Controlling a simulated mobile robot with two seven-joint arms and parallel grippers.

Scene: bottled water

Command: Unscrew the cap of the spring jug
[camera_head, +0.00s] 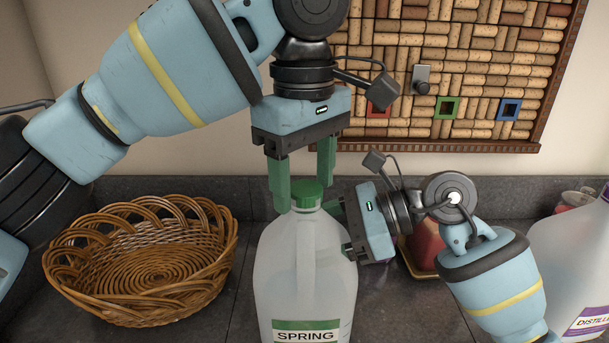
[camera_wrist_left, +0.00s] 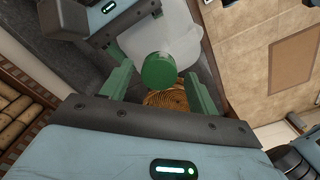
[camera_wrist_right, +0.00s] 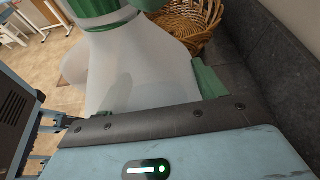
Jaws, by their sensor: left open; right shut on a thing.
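The spring jug (camera_head: 300,270) is a translucent white jug standing upright on the dark counter, with a green SPRING label (camera_head: 305,332) and a green cap (camera_head: 307,195) on its neck. My left gripper (camera_head: 303,190) points down from above, open, with its green fingers on either side of the cap. In the left wrist view the cap (camera_wrist_left: 158,71) sits between the fingers with gaps visible beside it. My right gripper (camera_head: 340,228) comes from the right and is shut on the jug's upper body, below the neck. The jug (camera_wrist_right: 140,65) fills the space between its fingers in the right wrist view.
A wicker basket (camera_head: 150,262) stands on the counter left of the jug. A distilled jug (camera_head: 570,260) stands at the far right. A red object (camera_head: 428,243) is partly hidden behind my right arm. A cork board (camera_head: 470,75) hangs on the wall behind.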

